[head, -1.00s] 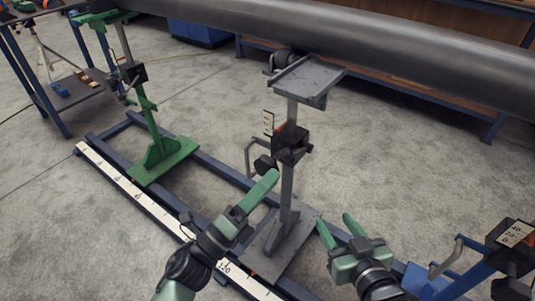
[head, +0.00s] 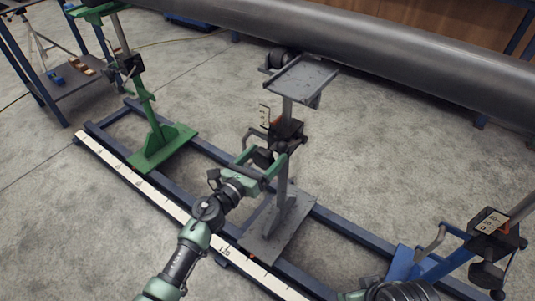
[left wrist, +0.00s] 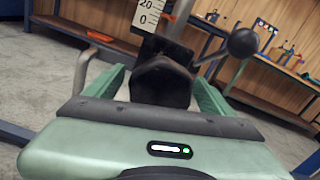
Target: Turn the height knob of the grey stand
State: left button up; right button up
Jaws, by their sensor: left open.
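The grey stand (head: 284,188) rises from the rail frame, with a flat tray-like top below the pipe. Its height knob (head: 263,158) is a dark knob on the left side of the black clamp block (head: 288,132). In the left wrist view the dark knob (left wrist: 160,82) is large and central, between the two green fingers. My left gripper (head: 265,163) is open with its fingers on either side of the knob; I cannot tell whether they touch it. Only a part of my right gripper shows at the bottom edge of the head view; its fingertips are hidden.
A large grey pipe (head: 400,57) crosses the back. A green stand (head: 152,115) is at the left and a blue stand (head: 465,254) at the lower right. A bent handle (left wrist: 82,75) sits close to my left finger. A white scale strip (head: 160,205) runs along the rail.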

pick_arm(q)
jog(key=shift+w+d, duration=0.35)
jog(key=shift+w, duration=0.15)
jog(key=c, duration=1.4)
jog(key=shift+o, duration=0.2)
jog(key=shift+n, duration=0.3)
